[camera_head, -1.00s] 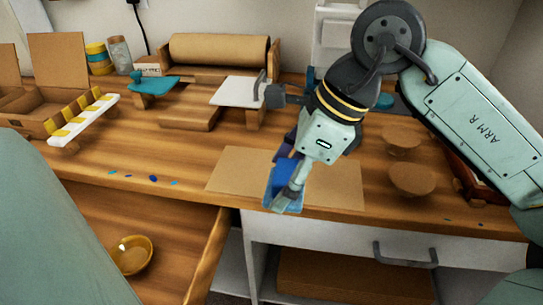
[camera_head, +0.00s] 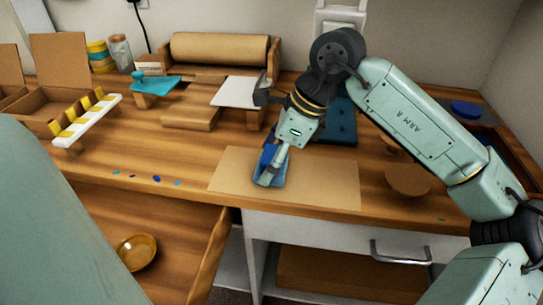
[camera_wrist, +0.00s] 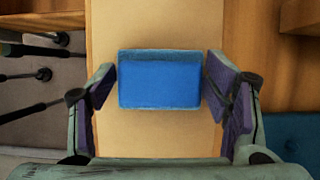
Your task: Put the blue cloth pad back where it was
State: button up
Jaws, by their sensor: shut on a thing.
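The blue cloth pad (camera_head: 277,181) is over the left part of a flat brown sheet (camera_head: 325,183) on the wooden worktop. In the wrist view the pad (camera_wrist: 160,80) is a blue block with a lighter-worn rim, lying level between the purple finger pads. My gripper (camera_head: 268,176) points down and is shut on the pad from both sides; it also shows in the wrist view (camera_wrist: 160,88). The head view does not make clear whether the pad touches the sheet. My gripper hides part of the pad there.
Small blue drops (camera_head: 157,178) lie along the worktop's front edge at left. An open drawer below holds an amber bowl (camera_head: 137,252). A dark blue board (camera_head: 341,125) stands behind my gripper. The sheet's right half is clear.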

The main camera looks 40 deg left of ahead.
jog(key=shift+f, duration=0.1)
jog(key=o, duration=1.3)
jog(key=v, duration=1.2)
jog(key=shift+b, duration=0.3)
